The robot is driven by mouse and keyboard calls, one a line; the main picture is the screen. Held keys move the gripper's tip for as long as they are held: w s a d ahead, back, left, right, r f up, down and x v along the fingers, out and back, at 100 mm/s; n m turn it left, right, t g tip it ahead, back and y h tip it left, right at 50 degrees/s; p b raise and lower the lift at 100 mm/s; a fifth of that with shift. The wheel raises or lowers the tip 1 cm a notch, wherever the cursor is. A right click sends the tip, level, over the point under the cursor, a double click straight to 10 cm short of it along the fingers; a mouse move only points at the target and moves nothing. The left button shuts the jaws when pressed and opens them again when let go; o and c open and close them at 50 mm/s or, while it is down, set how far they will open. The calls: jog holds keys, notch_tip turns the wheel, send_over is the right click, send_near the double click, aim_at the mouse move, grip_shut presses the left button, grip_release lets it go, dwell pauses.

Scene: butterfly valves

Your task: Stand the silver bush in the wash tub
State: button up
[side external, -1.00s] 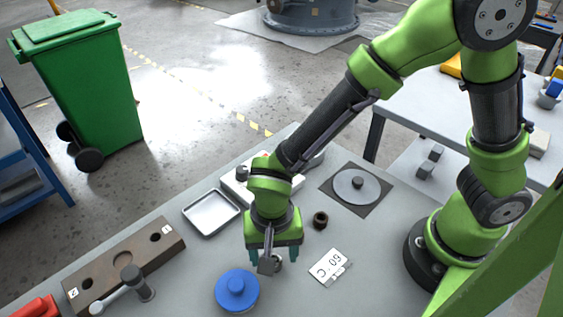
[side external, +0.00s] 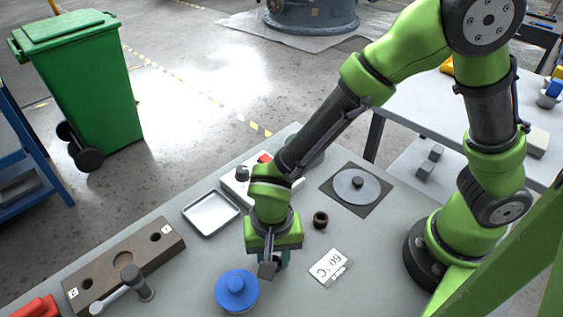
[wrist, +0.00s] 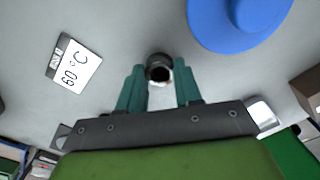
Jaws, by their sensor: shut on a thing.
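The silver bush (wrist: 159,68) is a small upright ring, seen from above between my fingertips in the wrist view. My gripper (wrist: 159,80) is shut on it, with a teal finger on either side. In the side view my gripper (side external: 277,261) is low over the table, just behind the blue knobbed disc, and mostly hides the bush. The wash tub appears to be the shallow silver tray (side external: 210,213), which looks empty and stands to the left of and behind my gripper.
The blue disc (side external: 237,292) is close in front. A 60 °C card (side external: 330,266) and a dark ring (side external: 320,219) lie to the right. A brown block with holes (side external: 125,262) and a grey handled part (side external: 130,285) are at left. A white box (side external: 238,184) stands behind the tray.

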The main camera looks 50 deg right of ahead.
jog(key=w+d+r+m, duration=0.1)
jog(key=w+d+r, duration=0.15)
jog(key=r, duration=0.75)
jog(key=d+f+m, duration=0.1)
jog(key=d+m, duration=0.1)
jog(key=d, duration=0.6)
jog(key=d+f+m, duration=0.1)
jog(key=d+m, duration=0.2)
jog(key=d, duration=0.5)
jog(key=d+f+m, duration=0.2)
jog(key=d+m, duration=0.1)
jog(key=d, duration=0.5)
jog(key=shift+s+d, duration=0.4)
jog(key=shift+f, duration=0.2)
jog(key=w, duration=0.5)
jog(key=w+d+f, duration=0.1)
jog(key=w, duration=0.9)
jog(key=shift+w+d+f, duration=0.2)
jog(key=shift+d, duration=0.1)
jog(key=shift+w+f, duration=0.25)
jog(key=shift+f, duration=1.55)
